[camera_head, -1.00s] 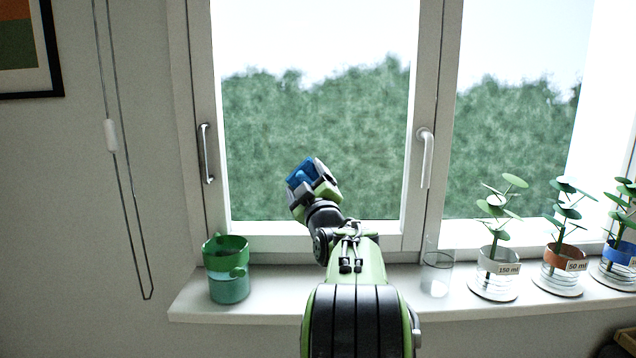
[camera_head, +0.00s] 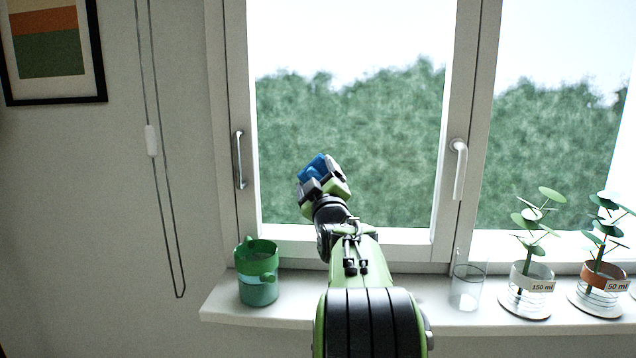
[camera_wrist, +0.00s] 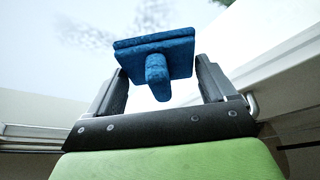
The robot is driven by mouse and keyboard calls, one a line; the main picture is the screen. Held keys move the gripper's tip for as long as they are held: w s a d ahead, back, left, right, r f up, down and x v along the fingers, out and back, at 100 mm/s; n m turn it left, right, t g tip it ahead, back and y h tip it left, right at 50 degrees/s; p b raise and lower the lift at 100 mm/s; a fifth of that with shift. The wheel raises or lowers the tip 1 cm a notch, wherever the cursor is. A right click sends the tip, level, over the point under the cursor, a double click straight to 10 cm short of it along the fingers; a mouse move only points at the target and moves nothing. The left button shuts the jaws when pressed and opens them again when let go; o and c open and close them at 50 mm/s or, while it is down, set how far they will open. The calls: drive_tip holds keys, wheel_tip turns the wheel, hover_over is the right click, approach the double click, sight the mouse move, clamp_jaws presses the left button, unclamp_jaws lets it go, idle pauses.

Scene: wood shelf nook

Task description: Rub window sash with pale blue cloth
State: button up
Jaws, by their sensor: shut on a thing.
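The window sash (camera_head: 237,80) is a pale frame around the left pane, with a handle on its left side. My gripper (camera_head: 324,182) is in front of this pane's lower part, left of its middle. It is shut on a blue pad (camera_head: 313,168) with a short stub handle. In the wrist view the pad (camera_wrist: 180,47) sits at the fingertips, the stub between the fingers. The pad looks stiff and mid-blue, not like a pale cloth; no other cloth shows. I cannot tell whether the pad touches the glass; in the picture it lies apart from the sash bars.
The sill (camera_head: 225,308) holds a green mug (camera_head: 257,275) at left. A clear glass (camera_head: 466,288) and potted plants (camera_head: 526,280) stand at right. A blind cord (camera_head: 152,140) hangs left of the window. A white handle (camera_head: 460,170) sticks out at the middle stile.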

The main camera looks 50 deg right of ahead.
drive_tip(key=shift+s+d+b, duration=0.3)
drive_tip(key=shift+b, duration=0.05)
drive_tip(key=shift+s+d+r+b, duration=0.1)
drive_tip(key=shift+s+d+b, duration=0.15)
drive_tip(key=shift+s+d, duration=0.95)
drive_tip(key=shift+s+d+f+b, duration=0.1)
drive_tip(key=shift+s+d+b, duration=0.15)
drive_tip(key=shift+s+d, duration=0.9)
drive_tip(key=shift+s+d+r+b, duration=0.1)
drive_tip(key=shift+s+d+b, duration=0.15)
drive_tip(key=shift+s+d, duration=0.9)
drive_tip(key=shift+w+a, duration=3.85)
drive_tip(key=shift+s+a, duration=1)
drive_tip(key=shift+a, duration=0.15)
drive_tip(key=shift+s+a, duration=0.95)
drive_tip(key=shift+a, duration=0.2)
drive_tip(key=shift+a, duration=0.1)
drive_tip(key=shift+s+a, duration=0.95)
drive_tip(key=shift+a, duration=0.15)
